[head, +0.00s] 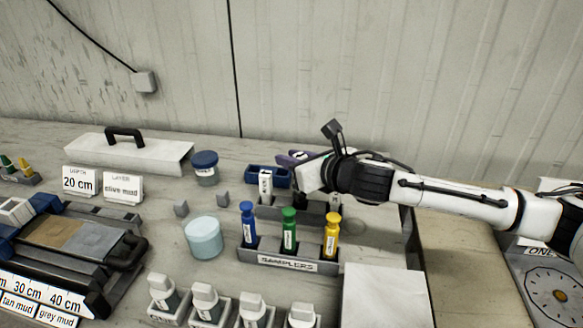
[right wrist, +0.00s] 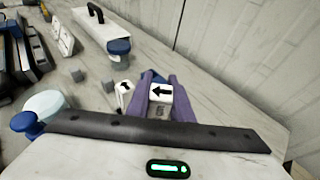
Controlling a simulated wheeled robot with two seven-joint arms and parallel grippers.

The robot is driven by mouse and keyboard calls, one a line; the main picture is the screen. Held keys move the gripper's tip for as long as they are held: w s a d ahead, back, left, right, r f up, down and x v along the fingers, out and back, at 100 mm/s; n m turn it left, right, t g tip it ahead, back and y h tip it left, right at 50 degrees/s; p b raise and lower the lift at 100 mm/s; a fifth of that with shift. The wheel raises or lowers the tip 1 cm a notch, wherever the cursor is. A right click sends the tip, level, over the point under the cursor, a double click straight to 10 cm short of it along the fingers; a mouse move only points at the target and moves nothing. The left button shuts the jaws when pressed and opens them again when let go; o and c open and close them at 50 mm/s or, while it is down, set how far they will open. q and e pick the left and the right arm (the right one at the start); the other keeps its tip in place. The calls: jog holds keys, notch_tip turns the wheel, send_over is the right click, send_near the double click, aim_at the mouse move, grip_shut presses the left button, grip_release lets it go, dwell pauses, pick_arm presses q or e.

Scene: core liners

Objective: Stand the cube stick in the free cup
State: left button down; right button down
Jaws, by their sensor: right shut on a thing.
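My right gripper (head: 292,158) reaches in from the right over the back of the small dark rack (head: 305,212). In the right wrist view its purple fingers (right wrist: 160,97) are shut on a white-headed stick (right wrist: 161,92) with a black arrow on top. I take this for the cube stick; its lower end is hidden. A second white stick (head: 265,184) stands upright just left of the gripper, and it also shows with an arrow in the wrist view (right wrist: 125,87). My wrist hides much of the rack, so I cannot tell which cup is free. My left gripper is not in view.
The samplers holder (head: 245,255) with blue, green and yellow bottles stands in front. A blue-lidded jar (head: 205,168), a pale blue tub (head: 203,238) and small grey cubes (head: 181,208) lie left.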

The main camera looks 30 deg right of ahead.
jog(key=shift+f, duration=0.85)
jog(key=c, duration=1.6)
grip_release()
jog(key=shift+w, duration=0.1)
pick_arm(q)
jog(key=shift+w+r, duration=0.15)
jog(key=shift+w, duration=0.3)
pick_arm(e)
jog(key=shift+o, duration=0.2)
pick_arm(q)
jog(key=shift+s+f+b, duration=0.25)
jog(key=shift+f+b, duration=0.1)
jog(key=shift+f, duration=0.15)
pick_arm(e)
jog(key=v, duration=1.2)
